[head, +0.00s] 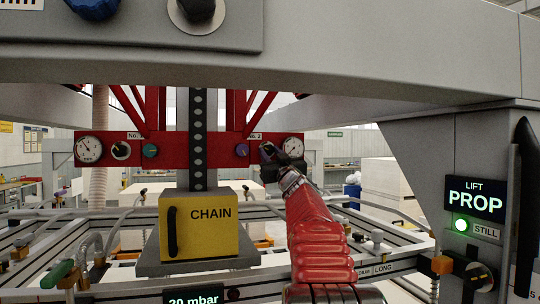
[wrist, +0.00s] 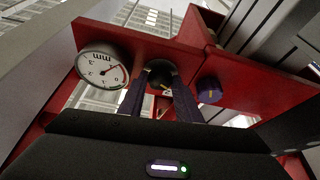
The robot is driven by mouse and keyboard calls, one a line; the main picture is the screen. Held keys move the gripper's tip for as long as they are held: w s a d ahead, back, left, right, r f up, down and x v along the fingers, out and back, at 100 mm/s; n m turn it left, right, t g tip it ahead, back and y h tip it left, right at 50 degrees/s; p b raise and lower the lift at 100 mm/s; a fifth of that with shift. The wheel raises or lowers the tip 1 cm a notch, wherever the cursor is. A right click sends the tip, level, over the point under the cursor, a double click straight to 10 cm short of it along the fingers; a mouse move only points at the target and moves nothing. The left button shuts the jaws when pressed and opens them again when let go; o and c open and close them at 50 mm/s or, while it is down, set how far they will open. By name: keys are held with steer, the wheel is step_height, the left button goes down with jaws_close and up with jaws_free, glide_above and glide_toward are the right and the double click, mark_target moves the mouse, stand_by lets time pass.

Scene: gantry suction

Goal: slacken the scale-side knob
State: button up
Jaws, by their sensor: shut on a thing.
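A red crossbeam (wrist: 135,38) carries a round white dial (wrist: 102,68) marked mm, a dark knob (wrist: 160,76) beside the dial, and a purple knob (wrist: 208,90) further off. My gripper (wrist: 160,84) is shut on the dark knob, one finger on each side of it. In the head view my gripper (head: 281,158) reaches the crossbeam's No. 2 end, between the purple knob (head: 242,150) and the dial (head: 293,147). It mostly covers the dark knob there. The knob's turn position is hard to read.
The No. 1 end has its own dial (head: 89,149), black knob (head: 121,150) and teal knob (head: 150,150). A yellow CHAIN box (head: 200,224) stands in front. At right a panel reads LIFT PROP (head: 476,196), with a green lamp (head: 461,225) by STILL.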

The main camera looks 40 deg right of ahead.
steer(key=shift+n+y, duration=0.5)
steer(key=shift+n, duration=0.7)
steer(key=shift+t, duration=0.3)
steer(key=o, duration=0.8)
steer(key=shift+s, duration=0.1)
steer(key=shift+v, duration=6.85)
